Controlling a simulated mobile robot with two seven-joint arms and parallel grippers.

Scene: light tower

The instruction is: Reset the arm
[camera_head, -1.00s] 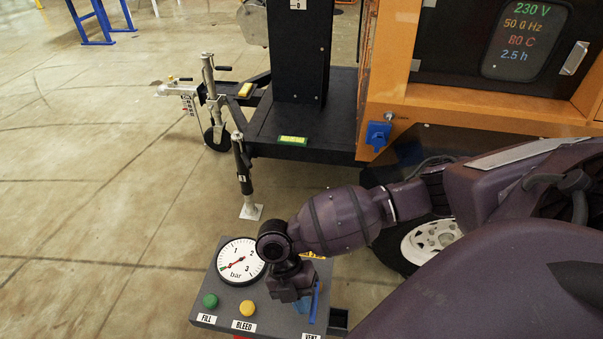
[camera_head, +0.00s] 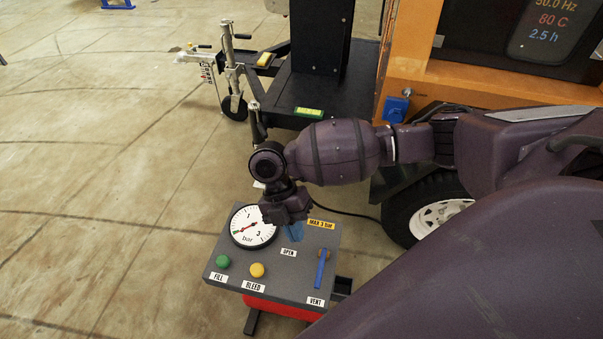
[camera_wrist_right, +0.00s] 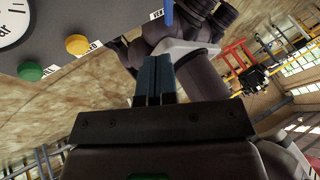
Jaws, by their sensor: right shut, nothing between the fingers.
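My right arm reaches in from the right in the head view. Its gripper (camera_head: 293,231) hangs above the grey control panel (camera_head: 225,287), beside the pressure gauge (camera_head: 253,227). Its blue fingers are together with nothing between them; they also show in the right wrist view (camera_wrist_right: 155,80). The fingers look apart from the blue vent lever (camera_head: 321,268), which stands at the panel's right side. Part of that lever shows at the top of the wrist view (camera_wrist_right: 168,12). My left gripper is not in view.
The panel carries a green FILL button (camera_head: 223,262) and a yellow BLEED button (camera_head: 257,270). Behind the arm stands the light tower trailer with its orange cabinet (camera_head: 470,85), black deck (camera_head: 290,112) and wheel (camera_head: 425,210). The floor on the left is clear.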

